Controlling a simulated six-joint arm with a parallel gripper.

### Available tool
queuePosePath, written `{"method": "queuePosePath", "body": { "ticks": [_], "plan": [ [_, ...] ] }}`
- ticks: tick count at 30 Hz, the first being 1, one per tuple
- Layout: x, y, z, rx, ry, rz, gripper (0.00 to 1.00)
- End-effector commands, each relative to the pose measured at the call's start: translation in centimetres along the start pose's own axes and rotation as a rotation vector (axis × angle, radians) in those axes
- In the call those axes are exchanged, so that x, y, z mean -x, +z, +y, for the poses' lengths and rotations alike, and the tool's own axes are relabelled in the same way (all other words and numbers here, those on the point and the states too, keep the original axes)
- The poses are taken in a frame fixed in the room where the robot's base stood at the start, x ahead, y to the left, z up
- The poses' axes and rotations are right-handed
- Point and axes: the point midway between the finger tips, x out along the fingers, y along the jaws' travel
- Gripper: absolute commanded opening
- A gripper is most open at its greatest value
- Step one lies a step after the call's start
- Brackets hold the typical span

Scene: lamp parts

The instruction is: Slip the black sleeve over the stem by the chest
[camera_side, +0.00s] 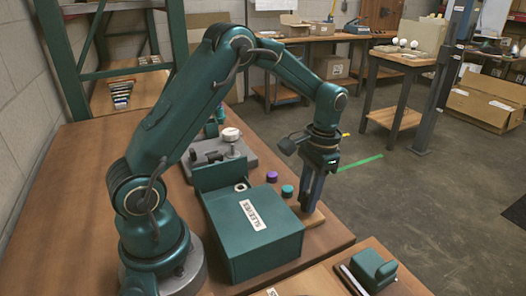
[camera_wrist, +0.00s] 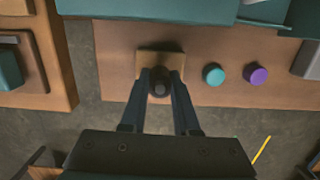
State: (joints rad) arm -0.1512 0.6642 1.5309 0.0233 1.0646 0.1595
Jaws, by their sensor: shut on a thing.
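My gripper (camera_side: 308,203) points down at the table's right edge, beside the green chest (camera_side: 255,240). In the wrist view my gripper (camera_wrist: 160,78) is shut on the black sleeve (camera_wrist: 159,84), a dark round piece between the fingertips. Directly below is a small light wooden base (camera_side: 316,218), which also shows in the wrist view (camera_wrist: 150,62). No stem can be made out; the fingers and sleeve cover the middle of the base. I cannot tell whether the sleeve is around a stem or above it.
A teal cylinder (camera_side: 287,190) and a purple cylinder (camera_side: 271,176) stand on the table near the gripper. A grey fixture (camera_side: 215,160) stands behind the chest. A second table at the front holds a green block (camera_side: 373,268). Past the table edge is open floor (camera_side: 400,200).

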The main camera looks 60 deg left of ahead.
Motion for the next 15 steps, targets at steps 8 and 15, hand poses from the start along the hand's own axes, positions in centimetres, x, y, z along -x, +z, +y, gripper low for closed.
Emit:
{"method": "queuePosePath", "body": {
  "ticks": [8, 15],
  "plan": [
    [-0.24, -0.02, 0.0, 0.0, 0.0, 0.0, 0.0],
    [-0.51, -0.05, 0.0, 0.0, 0.0, -0.001, 0.0]
  ]
}}
